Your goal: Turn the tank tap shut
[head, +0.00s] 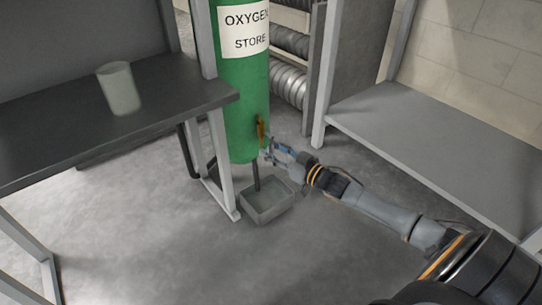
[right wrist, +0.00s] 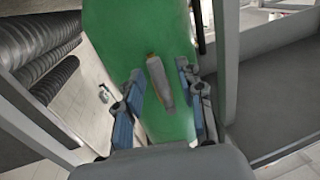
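The green tank (head: 240,95), labelled OXYGEN STORE, stands upright at the centre of the head view and fills the middle of the right wrist view (right wrist: 125,45). An orange-brown tap (head: 261,130) sits low on its right side. In the right wrist view the tap's handle (right wrist: 158,78) looks orange and grey and slants slightly. My right gripper (head: 272,152) is open at the tank, just below the tap in the head view. In the wrist view its blue fingers lie on either side of the handle, with gaps showing. My left gripper is out of view.
A grey open box (head: 267,208) stands on the floor below the tank. A dark table (head: 60,140) with a pale cup (head: 119,88) is at left. A grey bench (head: 440,140) is at right, and ribbed silver ducts (head: 289,80) are behind. The floor in front is clear.

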